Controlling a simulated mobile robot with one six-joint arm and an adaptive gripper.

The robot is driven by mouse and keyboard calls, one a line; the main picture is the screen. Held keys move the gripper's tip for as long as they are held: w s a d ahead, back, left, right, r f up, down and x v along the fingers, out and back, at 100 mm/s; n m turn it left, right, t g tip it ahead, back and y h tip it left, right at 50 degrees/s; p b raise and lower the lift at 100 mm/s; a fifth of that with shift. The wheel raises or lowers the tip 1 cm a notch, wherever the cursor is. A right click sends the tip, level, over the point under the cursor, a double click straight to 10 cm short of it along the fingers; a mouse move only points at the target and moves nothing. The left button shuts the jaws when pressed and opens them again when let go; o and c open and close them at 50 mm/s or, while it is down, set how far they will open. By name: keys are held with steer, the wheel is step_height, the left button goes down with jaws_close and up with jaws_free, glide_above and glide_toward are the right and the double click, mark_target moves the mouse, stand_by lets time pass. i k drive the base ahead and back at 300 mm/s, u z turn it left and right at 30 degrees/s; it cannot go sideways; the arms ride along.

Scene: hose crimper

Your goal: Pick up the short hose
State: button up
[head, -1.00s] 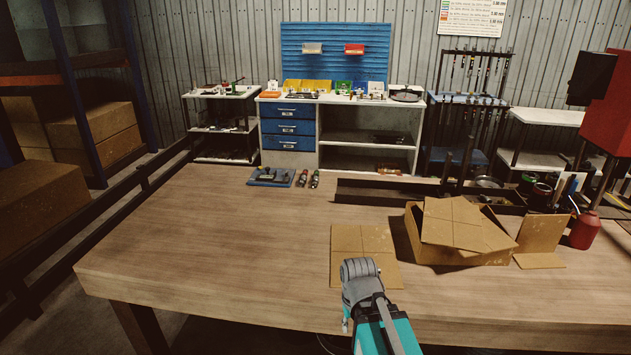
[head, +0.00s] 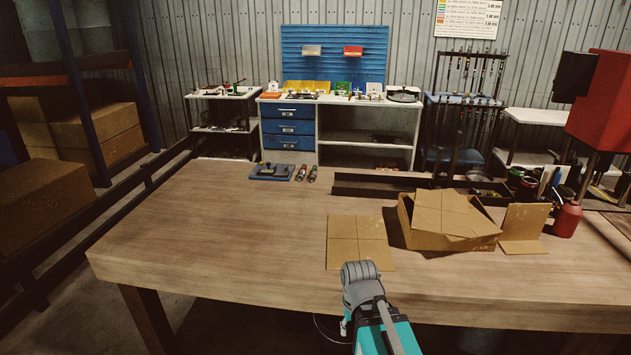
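Two short, dark pieces with coloured ends, which look like short hoses, lie side by side at the far edge of the table; one is the left piece (head: 300,173), the other the right piece (head: 313,174). I cannot tell which one is the short hose. The grey end of my arm, which seems to be my gripper (head: 360,273), is at the table's near edge, in front of a flat cardboard sheet (head: 345,235). It is far from the two pieces. Its fingers cannot be made out, and I see nothing held.
A blue tray (head: 262,177) with dark parts lies left of the pieces. An open cardboard box (head: 425,240), a dark long tray (head: 370,190) and a red bottle (head: 567,220) stand on the right.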

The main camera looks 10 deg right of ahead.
mark_target(313, 175)
steer(key=k, duration=1.4)
steer(key=u, duration=1)
steer(key=i, duration=2.25)
steer(key=z, duration=0.05)
